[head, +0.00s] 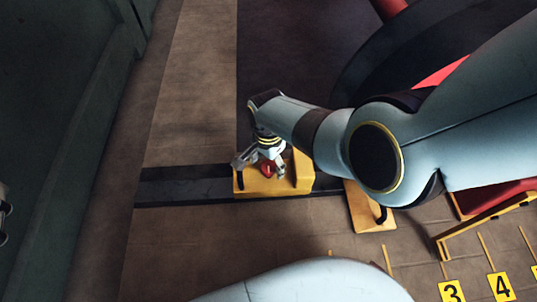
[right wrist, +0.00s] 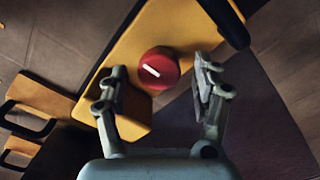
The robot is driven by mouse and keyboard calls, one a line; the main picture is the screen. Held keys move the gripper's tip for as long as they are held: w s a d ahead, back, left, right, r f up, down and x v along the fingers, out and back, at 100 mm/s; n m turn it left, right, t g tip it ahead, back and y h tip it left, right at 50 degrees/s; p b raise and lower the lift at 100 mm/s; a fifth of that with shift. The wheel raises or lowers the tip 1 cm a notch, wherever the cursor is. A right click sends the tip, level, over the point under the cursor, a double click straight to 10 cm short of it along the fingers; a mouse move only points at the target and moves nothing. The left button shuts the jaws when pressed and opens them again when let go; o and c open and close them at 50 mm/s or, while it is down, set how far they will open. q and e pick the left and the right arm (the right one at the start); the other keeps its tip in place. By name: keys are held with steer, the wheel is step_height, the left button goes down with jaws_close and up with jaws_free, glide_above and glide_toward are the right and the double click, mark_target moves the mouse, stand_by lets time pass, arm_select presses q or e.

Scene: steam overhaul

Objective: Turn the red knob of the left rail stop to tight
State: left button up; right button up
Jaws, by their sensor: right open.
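The yellow rail stop (head: 250,186) sits on the dark rail. Its round red knob (head: 267,170) is partly covered by my right gripper (head: 260,160), which reaches down over it. In the right wrist view, the knob (right wrist: 158,68) shows a white line across its top, slanted to the picture. My right gripper (right wrist: 157,92) is open, with its fingers to either side of the knob and a clear gap at each side. A grey part at the left edge of the head view may be my left gripper (head: 4,212); its jaws cannot be made out.
The dark rail (head: 185,188) runs left from the stop. A second yellow piece (head: 368,210) with a black handle lies to the right. Yellow plates numbered 3 (head: 452,292) and 4 (head: 499,286) lie at lower right. A dark green wall (head: 60,130) stands at left.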

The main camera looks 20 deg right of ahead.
mark_target(269, 166)
steer(key=shift+r, duration=3.35)
steer(key=shift+s+d, duration=0.1)
